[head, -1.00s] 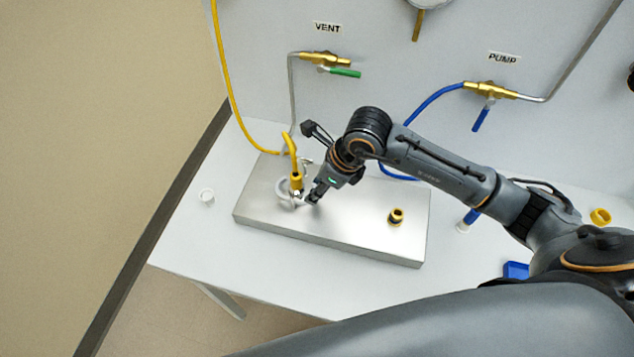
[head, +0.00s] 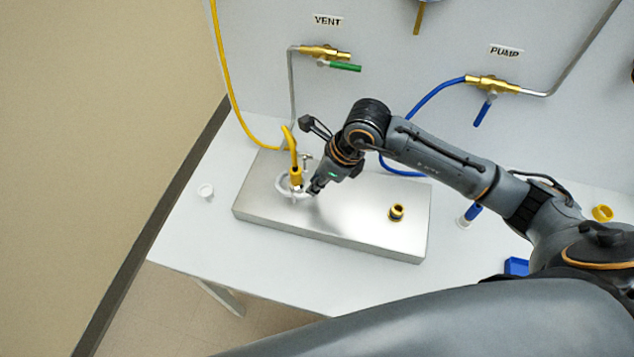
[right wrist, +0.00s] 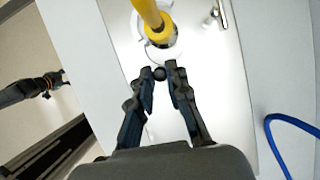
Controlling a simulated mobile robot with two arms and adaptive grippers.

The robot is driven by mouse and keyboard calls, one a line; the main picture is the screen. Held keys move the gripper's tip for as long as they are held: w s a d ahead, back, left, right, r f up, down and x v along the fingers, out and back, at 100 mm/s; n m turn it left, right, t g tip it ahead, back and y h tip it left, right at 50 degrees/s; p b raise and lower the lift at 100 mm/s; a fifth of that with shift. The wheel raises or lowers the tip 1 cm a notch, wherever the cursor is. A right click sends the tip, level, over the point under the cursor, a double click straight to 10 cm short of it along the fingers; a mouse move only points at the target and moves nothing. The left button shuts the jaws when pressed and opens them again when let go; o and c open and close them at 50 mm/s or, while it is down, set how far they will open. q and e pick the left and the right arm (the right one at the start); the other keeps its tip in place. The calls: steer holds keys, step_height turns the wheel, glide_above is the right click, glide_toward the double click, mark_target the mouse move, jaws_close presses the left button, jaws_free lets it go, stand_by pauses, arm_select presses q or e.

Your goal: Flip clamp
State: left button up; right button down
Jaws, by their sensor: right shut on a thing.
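The clamp (head: 284,184) is a pale ring around the foot of the yellow hose fitting (head: 296,178), on the left part of the steel block. In the right wrist view the clamp (right wrist: 150,52) shows around the fitting (right wrist: 158,30), partly covered by the hose. My right gripper (head: 315,189) is at the right side of the clamp.
The steel block (head: 350,222) carries a yellow-rimmed port (head: 396,212). A blue hose (head: 428,100) runs behind my right arm. The green-handled vent valve (head: 325,53) and blue-handled pump valve (head: 492,86) are on the wall.

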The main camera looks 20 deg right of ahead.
steer(key=w+n+b, duration=0.1)
steer(key=n+b, duration=0.1)
steer(key=b, duration=0.1)
steer(key=w+n+g+b, duration=0.1)
steer(key=n+b, duration=0.1)
steer(key=b, duration=0.1)
steer(key=shift+d+f+y, duration=0.2)
steer(key=shift+y, duration=0.1)
steer(key=shift+w+r+n+g+b, duration=0.2)
steer(key=shift+w+n+g+b, duration=0.25)
steer(key=shift+n+b, duration=0.45)
steer(key=shift+s, duration=0.1)
steer(key=c, duration=1.3)
jaws_free()
steer(key=v, duration=1.2)
